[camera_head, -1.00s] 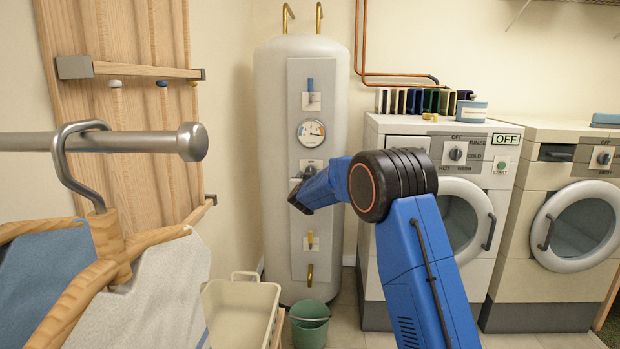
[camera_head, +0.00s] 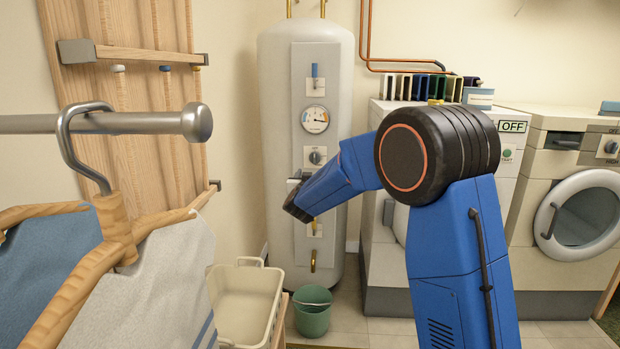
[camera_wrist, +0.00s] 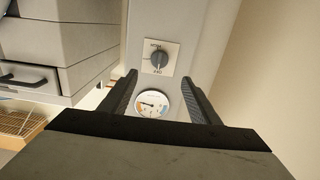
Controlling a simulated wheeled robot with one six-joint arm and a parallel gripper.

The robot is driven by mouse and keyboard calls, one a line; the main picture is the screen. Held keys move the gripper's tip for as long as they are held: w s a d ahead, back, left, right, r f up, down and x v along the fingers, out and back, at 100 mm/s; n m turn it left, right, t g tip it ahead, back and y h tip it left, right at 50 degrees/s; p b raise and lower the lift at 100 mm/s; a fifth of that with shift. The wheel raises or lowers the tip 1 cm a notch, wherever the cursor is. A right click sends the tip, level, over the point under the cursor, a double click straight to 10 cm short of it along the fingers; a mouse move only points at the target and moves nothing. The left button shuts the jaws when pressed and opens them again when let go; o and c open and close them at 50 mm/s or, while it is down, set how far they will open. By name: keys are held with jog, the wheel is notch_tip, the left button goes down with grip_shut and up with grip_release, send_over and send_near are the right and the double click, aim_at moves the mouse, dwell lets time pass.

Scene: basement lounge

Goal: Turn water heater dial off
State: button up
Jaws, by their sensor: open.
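The white water heater (camera_head: 277,130) stands upright at the back wall with a grey panel on its front. Its dial (camera_head: 316,157) is a dark round knob on a small pale plate below the round gauge (camera_head: 315,119). In the wrist view the dial (camera_wrist: 158,58) shows upside down with a lettered plate, just beyond the fingertips; the lettering is too small to read surely. My gripper (camera_head: 294,188) is in front of the panel, a little below and left of the dial in the head view. In the wrist view my gripper (camera_wrist: 160,82) is open and empty, its fingers apart.
A blue-handled lever (camera_head: 315,74) is above the gauge and a yellow one (camera_head: 315,229) below the dial. Washing machines (camera_head: 567,200) are at right. A rail with hung clothes (camera_head: 150,285) is near left.

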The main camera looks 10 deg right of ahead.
jog(key=shift+v, duration=1)
jog(key=s+d+r+n+g+y, duration=0.2)
jog(key=s+n+g+y, duration=0.4)
jog(key=s, duration=1.7)
jog(key=s+d+f+m+g, duration=0.1)
jog(key=s+d+f+g, duration=0.1)
jog(key=s, duration=1.1)
jog(key=s+d+f+m+g+h, duration=0.1)
jog(key=s+d+f, duration=0.3)
jog(key=s, duration=0.9)
jog(key=s+d+f+m+g, duration=0.1)
jog(key=s+d+f+g, duration=0.2)
jog(key=s+f, duration=0.4)
jog(key=s, duration=0.6)
jog(key=shift+d+f+g, duration=0.15)
jog(key=shift+d+g, duration=0.15)
jog(key=shift+d, duration=0.1)
